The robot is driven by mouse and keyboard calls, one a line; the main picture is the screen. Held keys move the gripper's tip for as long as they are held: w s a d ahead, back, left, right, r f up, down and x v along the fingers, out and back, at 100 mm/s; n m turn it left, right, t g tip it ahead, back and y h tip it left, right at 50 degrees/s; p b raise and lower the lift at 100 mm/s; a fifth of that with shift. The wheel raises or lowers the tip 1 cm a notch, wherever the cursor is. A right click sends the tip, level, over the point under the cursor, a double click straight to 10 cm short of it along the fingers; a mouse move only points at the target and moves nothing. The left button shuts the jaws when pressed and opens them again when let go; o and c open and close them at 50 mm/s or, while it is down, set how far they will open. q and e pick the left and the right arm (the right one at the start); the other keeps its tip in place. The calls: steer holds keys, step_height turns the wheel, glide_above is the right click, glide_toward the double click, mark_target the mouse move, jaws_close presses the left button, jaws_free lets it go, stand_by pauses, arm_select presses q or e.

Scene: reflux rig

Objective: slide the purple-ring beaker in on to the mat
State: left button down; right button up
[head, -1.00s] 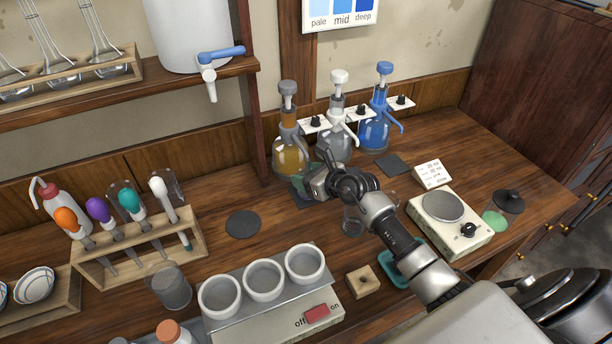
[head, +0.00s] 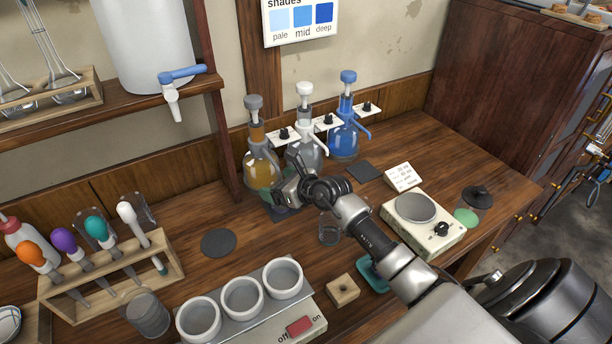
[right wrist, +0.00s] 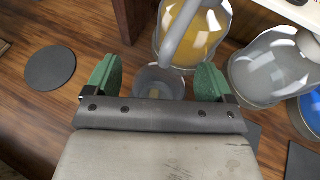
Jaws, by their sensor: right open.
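My right gripper (head: 283,201) is open and low over the table, in front of the amber dispenser (head: 261,171). In the right wrist view its green fingers (right wrist: 158,76) stand apart on either side of a clear glass beaker (right wrist: 160,86). The beaker stands below the amber dispenser's spout; I cannot make out a purple ring on it. A dark square mat (head: 279,215) shows partly under my right gripper, which hides much of it. Whether the beaker is on this mat is unclear. My left gripper is not in view.
Clear and blue dispensers (head: 345,138) stand to the right, with another dark mat (head: 364,171). A second glass (head: 329,232) stands near my right forearm. A round dark mat (head: 218,242) lies left, and a hotplate (head: 415,207) right.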

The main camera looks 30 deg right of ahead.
step_height(320, 180, up, 2)
steer(key=shift+r, duration=0.1)
steer(key=s+d+r+b, duration=0.2)
steer(key=s+d+r, duration=0.4)
steer(key=s, duration=0.3)
steer(key=shift+s+d+r, duration=0.2)
steer(key=shift+s+r, duration=0.2)
steer(key=shift+r, duration=0.1)
